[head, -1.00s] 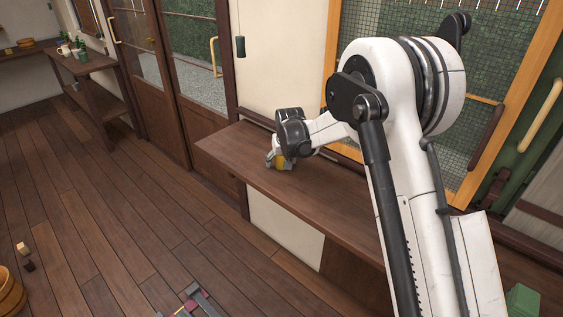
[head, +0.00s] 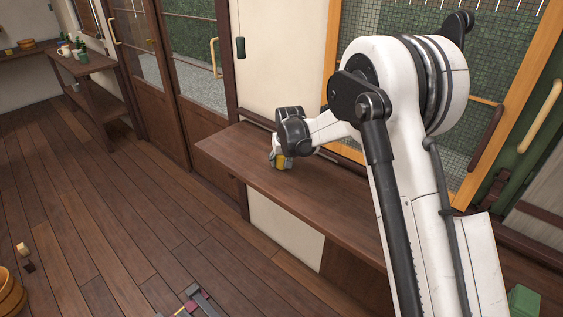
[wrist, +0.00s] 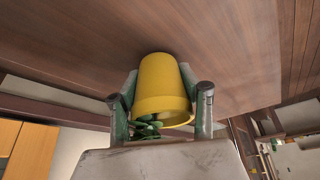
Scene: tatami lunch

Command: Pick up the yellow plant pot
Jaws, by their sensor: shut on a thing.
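The yellow plant pot (wrist: 162,82) is in the middle of the wrist view, with green leaves (wrist: 148,128) at its rim. My gripper (wrist: 162,104) has a finger on each side of the pot and is shut on it. In the head view the pot (head: 280,162) is a small yellow patch below my gripper (head: 281,160), at the left part of the brown wooden counter (head: 300,196). My wrist hides part of the pot there. I cannot tell whether the pot touches the counter.
The counter is bare around the pot. A dark post and glazed doors (head: 190,80) stand to the left. An orange-framed mesh window (head: 332,60) is behind my arm. A green box (head: 523,300) is at lower right. A wooden tub (head: 10,292) is on the floor at lower left.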

